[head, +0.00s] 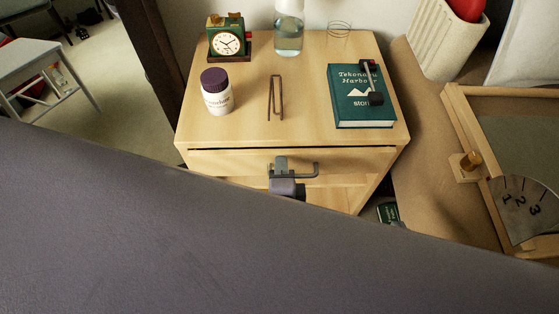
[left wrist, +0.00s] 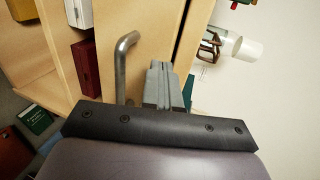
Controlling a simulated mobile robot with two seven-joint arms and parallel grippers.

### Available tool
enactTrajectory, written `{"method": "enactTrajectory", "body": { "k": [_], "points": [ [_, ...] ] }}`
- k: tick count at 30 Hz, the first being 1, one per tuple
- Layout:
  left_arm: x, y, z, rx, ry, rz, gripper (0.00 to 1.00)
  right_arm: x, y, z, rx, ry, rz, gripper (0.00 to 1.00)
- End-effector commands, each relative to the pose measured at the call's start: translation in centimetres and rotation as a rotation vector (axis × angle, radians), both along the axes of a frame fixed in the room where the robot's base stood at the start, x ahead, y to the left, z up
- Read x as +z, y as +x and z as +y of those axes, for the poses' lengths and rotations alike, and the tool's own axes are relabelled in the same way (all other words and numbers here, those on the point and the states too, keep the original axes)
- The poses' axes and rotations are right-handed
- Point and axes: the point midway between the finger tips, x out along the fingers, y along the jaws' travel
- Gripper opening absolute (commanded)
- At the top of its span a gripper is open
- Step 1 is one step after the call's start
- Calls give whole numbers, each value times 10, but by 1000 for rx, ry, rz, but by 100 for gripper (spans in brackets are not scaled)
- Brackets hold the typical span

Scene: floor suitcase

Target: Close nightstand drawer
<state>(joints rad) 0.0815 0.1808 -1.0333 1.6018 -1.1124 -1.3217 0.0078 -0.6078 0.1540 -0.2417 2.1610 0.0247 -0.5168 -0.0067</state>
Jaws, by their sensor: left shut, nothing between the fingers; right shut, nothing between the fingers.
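The wooden nightstand (head: 310,85) stands in the middle of the head view. Its drawer front (head: 350,160) lies just under the top with a thin dark gap along its upper edge. It looks flush or nearly so; I cannot tell whether it is slightly ajar. A grey metal bar handle (head: 308,170) is on the front and also shows in the left wrist view (left wrist: 127,60). My left gripper (head: 281,165) is shut and empty, its fingertips (left wrist: 160,72) at the drawer front beside the handle. Whether they touch the wood is unclear. My right gripper is out of view.
On the top are a clock (head: 227,38), a pill bottle (head: 216,92), a hairpin-shaped item (head: 275,97), a glass bottle (head: 289,30) and a green book (head: 350,105) with a dark object on it. A framed panel (head: 465,130) stands right. My grey arm hides the foreground.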

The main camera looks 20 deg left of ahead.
Motion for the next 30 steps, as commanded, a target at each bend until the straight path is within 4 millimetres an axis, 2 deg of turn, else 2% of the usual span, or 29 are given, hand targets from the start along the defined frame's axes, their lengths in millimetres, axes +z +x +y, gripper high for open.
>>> {"method": "enactTrajectory", "body": {
  "k": [17, 25, 30],
  "points": [
    [0, -3, -2, 0, 0, 0, 0, 0, 0, -1, 0, -2, 1, 0],
    [1, 21, 6, 2, 1, -2, 0, 2, 0, -1, -2, 0, 1, 0],
    [1, 23, 7, 2, 2, -4, 0, 0, 0, -1, -3, 0, 3, 0]
  ]
}}
